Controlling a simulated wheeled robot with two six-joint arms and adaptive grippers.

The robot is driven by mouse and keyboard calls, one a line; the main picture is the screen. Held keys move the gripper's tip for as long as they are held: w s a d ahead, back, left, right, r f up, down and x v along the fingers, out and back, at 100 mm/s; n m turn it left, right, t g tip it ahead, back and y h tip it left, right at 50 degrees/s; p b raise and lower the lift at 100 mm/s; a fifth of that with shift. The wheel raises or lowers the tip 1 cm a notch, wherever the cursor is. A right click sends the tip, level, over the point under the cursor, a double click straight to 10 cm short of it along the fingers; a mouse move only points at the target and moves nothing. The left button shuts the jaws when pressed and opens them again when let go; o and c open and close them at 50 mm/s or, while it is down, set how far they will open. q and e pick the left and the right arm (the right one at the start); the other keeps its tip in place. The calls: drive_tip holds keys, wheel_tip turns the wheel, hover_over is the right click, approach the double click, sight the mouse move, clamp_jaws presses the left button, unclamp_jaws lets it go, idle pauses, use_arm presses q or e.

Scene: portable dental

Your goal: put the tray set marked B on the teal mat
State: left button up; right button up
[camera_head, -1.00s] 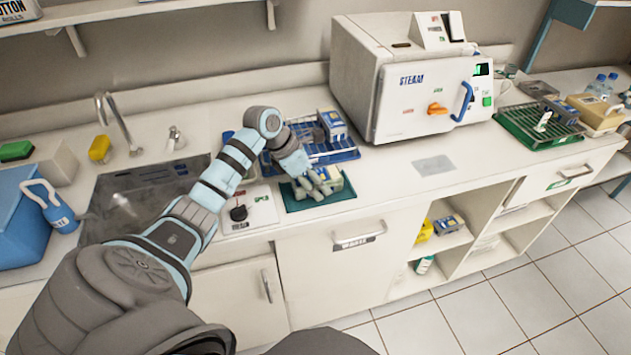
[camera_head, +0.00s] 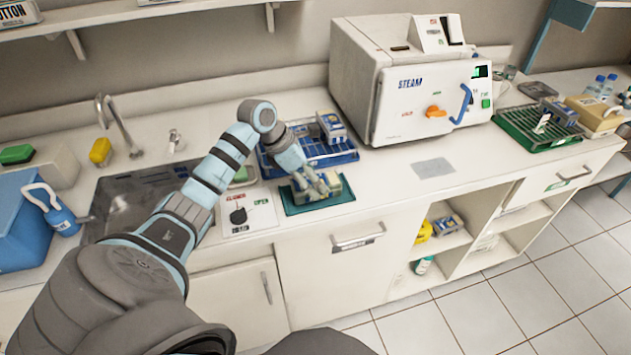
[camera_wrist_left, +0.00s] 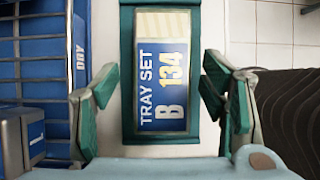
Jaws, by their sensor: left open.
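In the head view, the tray set (camera_head: 336,184) sits within the mat's outline (camera_head: 318,209), partly hidden by my left gripper (camera_head: 314,188). My left gripper (camera_wrist_left: 160,82) is open, with one green-padded finger on each side of the pack and a visible gap at both sides. My right gripper is not in view.
A blue rack (camera_head: 345,158) marked "DRY" stands just behind the mat and holds a blue box (camera_head: 332,127). The steam sterilizer (camera_head: 385,90) stands to the right. The sink (camera_head: 125,200) is left. The counter right of the mat is mostly clear.

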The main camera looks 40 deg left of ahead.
use_arm(q)
drive_tip(key=v, duration=1)
drive_tip(key=shift+s, duration=0.15)
drive_tip(key=shift+a, duration=0.1)
